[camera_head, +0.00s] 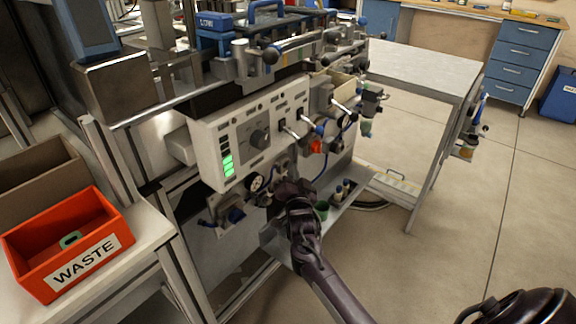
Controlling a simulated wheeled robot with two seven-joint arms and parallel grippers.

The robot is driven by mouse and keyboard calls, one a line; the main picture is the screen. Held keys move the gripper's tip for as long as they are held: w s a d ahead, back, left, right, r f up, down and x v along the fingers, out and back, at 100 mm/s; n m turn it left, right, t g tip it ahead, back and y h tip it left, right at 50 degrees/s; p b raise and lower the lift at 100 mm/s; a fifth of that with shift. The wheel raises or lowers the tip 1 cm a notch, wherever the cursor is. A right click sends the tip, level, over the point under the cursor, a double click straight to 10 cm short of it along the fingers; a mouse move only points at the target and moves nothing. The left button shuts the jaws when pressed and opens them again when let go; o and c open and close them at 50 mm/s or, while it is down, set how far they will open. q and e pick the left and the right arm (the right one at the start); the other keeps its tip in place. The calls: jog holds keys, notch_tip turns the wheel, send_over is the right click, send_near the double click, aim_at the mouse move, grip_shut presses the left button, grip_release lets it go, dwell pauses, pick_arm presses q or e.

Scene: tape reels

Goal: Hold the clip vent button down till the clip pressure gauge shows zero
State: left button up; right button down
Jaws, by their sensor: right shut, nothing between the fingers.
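My right gripper (285,192) is shut with nothing between its fingers. Its dark arm comes up from the bottom of the picture, and the gripper is at the lower front of the white control panel (215,145). A small round gauge (256,183) with a pale face shows just left of the gripper; its needle is too small to read. The vent button cannot be made out; the gripper covers that part of the panel's underside. I cannot tell whether the gripper touches anything there. My left gripper is not in view.
A red WASTE bin (70,245) with a green ring inside stands at the left on a white table. A low tray (345,200) with small bottles lies right of my gripper. A grey-topped table (415,68) stands behind at right.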

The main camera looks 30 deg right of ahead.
dwell(0.6)
jog(key=shift+s+d+p, duration=0.3)
jog(key=shift+s+p, duration=0.25)
jog(key=shift+s, duration=0.2)
jog(key=s+p, duration=0.1)
jog(key=s+d+p, duration=0.1)
jog(key=s, duration=0.1)
jog(key=s+d+p, duration=0.1)
jog(key=shift+s, duration=0.3)
